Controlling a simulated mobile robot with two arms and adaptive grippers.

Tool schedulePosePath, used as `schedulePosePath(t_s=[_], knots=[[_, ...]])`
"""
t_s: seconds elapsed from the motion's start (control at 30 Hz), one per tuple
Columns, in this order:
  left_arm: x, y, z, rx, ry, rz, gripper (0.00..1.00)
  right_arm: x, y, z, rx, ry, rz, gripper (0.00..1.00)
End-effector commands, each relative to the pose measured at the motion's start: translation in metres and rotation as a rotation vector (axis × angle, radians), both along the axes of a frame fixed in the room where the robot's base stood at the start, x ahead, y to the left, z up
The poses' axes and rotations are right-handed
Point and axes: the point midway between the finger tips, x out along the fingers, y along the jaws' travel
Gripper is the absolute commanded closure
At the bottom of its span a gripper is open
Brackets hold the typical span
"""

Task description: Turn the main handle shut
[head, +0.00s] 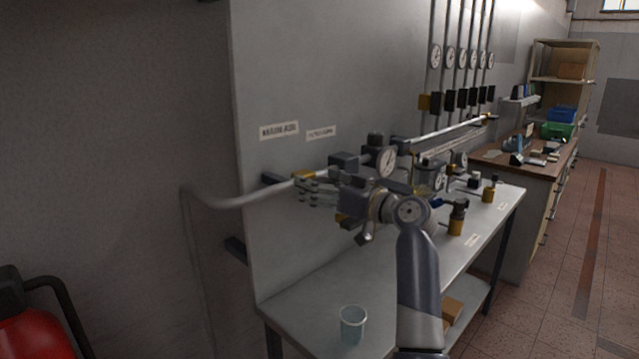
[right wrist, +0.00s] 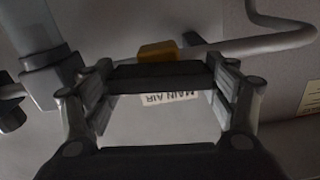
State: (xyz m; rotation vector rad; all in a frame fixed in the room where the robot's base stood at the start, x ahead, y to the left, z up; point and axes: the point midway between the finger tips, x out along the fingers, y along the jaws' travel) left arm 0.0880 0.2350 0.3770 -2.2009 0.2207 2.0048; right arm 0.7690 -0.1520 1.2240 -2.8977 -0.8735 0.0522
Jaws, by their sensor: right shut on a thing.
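My right gripper (head: 318,186) reaches left over the bench to the pipe and is shut on the handle. A MAIN AIR label (right wrist: 170,96) is on the panel. The exact handle angle is hard to tell. My left gripper is out of view.
A clear cup (head: 352,324) stands near the bench's (head: 300,300) front corner. A round gauge (head: 386,162) and fittings sit close behind my right gripper. Several gauges and vertical pipes line the panel. A red extinguisher (head: 35,335) is at lower left. The tiled floor at right is open.

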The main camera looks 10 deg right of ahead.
Motion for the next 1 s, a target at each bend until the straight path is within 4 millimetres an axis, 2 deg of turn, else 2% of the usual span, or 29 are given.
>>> schedulePosePath(t_s=[0.47,1.0], knots=[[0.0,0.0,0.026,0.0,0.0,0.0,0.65,0.001,-0.002,0.002,0.355,0.237,-0.002,0.45],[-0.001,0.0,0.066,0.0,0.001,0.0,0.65,0.002,-0.003,0.002,0.784,0.52,-0.001,0.45]])
